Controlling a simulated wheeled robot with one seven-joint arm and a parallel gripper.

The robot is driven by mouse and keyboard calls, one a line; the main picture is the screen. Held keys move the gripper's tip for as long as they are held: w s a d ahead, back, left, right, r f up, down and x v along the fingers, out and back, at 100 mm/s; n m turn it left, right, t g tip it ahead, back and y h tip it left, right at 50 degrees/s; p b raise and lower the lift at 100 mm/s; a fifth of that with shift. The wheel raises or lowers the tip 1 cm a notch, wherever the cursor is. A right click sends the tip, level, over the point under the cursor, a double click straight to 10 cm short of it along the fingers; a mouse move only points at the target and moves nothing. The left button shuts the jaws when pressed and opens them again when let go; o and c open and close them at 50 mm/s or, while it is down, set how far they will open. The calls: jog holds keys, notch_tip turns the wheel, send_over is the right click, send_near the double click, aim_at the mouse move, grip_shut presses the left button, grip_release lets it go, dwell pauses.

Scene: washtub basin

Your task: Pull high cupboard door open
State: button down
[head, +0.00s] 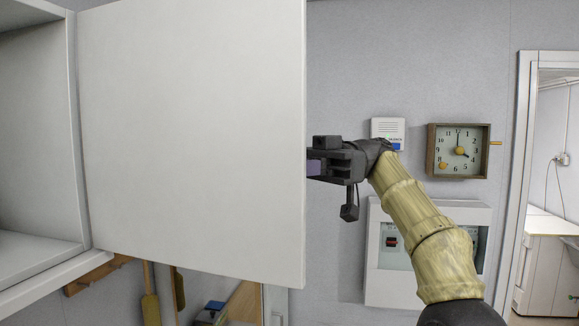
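The white high cupboard door (190,135) stands open and fills the left half of the head view, with its hinge side at the left. The open cupboard (35,150) shows at the far left, with bare shelves inside. My gripper (316,167) is at the door's free right edge, about mid-height. Its front end passes behind the door edge, so the fingertips are hidden. I cannot tell whether it touches the door or how far the fingers are apart.
On the grey wall behind are a white box (389,127), a square clock (459,151) and a white electrical panel (384,288). A doorway (523,180) is at the right. Wooden utensils (150,305) hang below the cupboard.

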jog(key=shift+w, duration=0.25)
jog(key=c, duration=1.9)
grip_release()
jog(key=shift+s, duration=0.15)
jog(key=shift+o, duration=1.4)
jog(key=shift+s+a, duration=0.1)
jog(key=shift+a, duration=0.2)
jog(key=shift+d, duration=0.3)
